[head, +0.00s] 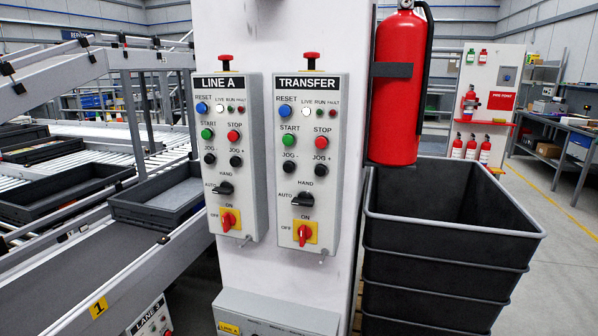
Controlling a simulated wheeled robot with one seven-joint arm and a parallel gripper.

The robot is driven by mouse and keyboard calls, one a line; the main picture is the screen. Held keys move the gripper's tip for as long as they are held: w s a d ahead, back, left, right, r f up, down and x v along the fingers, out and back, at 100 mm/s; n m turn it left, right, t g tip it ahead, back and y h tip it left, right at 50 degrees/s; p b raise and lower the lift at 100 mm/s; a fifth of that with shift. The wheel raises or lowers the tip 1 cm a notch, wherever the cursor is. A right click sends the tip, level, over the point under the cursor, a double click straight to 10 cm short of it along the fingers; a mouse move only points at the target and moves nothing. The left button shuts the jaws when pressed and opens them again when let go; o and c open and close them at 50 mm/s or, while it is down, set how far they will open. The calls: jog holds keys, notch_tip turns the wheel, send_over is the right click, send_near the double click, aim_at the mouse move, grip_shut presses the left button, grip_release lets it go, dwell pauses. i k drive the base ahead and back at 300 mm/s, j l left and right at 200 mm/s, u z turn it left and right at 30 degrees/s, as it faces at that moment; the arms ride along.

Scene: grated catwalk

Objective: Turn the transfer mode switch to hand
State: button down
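The TRANSFER panel (310,163) is the right one of two grey control boxes on a white column. Its mode switch (303,199) is a black knob low on the box, with AUTO printed at its left and HAND above it. The knob's handle lies roughly sideways, its left end towards AUTO, not up at HAND. Below it, a red rotary switch (304,235) on a yellow plate stands roughly upright, towards ON. My gripper is not in view.
The similar LINE A panel (230,155) stands close at the left, with its own black knob (223,188). A red extinguisher (398,90) hangs right of the column above stacked dark bins (450,235). A conveyor (80,260) fills the left. A lower grey box (275,312) sits below.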

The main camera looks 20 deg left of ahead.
aim_at(304, 199)
jog(key=u, duration=1.2)
